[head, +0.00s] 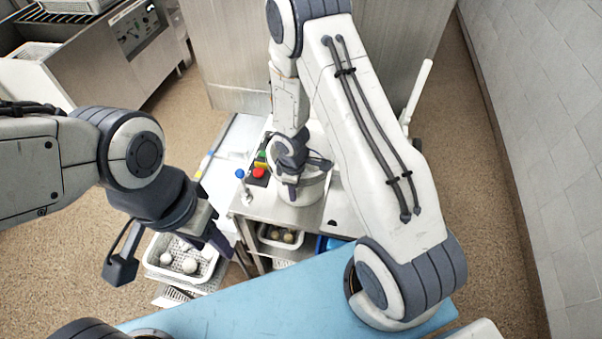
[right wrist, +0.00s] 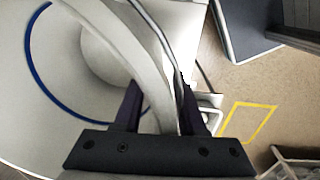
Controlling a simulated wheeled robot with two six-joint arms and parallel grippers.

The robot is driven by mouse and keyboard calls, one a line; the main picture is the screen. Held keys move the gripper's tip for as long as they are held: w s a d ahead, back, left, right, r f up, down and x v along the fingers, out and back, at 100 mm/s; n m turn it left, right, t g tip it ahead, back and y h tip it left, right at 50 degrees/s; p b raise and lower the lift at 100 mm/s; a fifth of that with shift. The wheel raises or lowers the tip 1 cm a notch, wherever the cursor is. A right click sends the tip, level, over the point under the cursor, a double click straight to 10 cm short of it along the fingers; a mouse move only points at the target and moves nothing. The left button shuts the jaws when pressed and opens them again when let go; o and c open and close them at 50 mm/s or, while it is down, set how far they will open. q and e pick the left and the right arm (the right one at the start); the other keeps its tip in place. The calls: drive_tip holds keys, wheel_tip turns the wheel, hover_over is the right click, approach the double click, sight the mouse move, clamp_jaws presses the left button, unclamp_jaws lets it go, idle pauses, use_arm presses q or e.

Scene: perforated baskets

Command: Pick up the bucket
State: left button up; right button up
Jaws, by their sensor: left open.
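The bucket (head: 303,190) is a white round tub standing on a metal cart, partly hidden behind my right arm. In the right wrist view its pale inside (right wrist: 35,110) and a blue ring fill the left. That gripper is at the bucket's top in the head view (head: 292,185). My left gripper (head: 168,262) is open and empty, left of the cart.
White perforated baskets with round items stand at left (head: 158,272) and on the lower shelf (head: 270,241). A blue surface (head: 250,305) lies in front. A tiled wall (head: 540,100) is at right.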

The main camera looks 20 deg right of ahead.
clamp_jaws()
idle(1.5)
